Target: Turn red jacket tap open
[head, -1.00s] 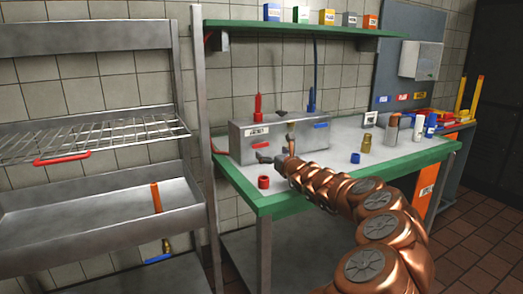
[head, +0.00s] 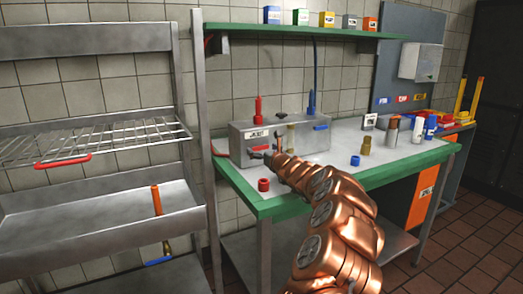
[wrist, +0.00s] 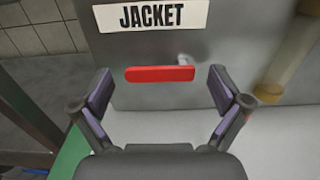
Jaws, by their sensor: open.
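The red jacket tap (wrist: 160,74) is a flat red bar in the wrist view. It lies level on the front of a grey metal box, below a white label (wrist: 150,15) reading JACKET. My gripper (wrist: 161,90) is open, with one pad on each side of the bar's ends. The pads look apart from the bar, and nothing is held. In the head view my gripper (head: 260,155) is at the left front of the grey box (head: 300,138) and largely hides the red tap.
A blue tap (head: 320,127) is on the box's right side. A red cap (head: 263,185) stands on the green-edged bench (head: 345,170) left of my arm. A blue cap (head: 355,160) and a brass fitting (head: 366,146) stand to the right. A green shelf (head: 300,29) is above.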

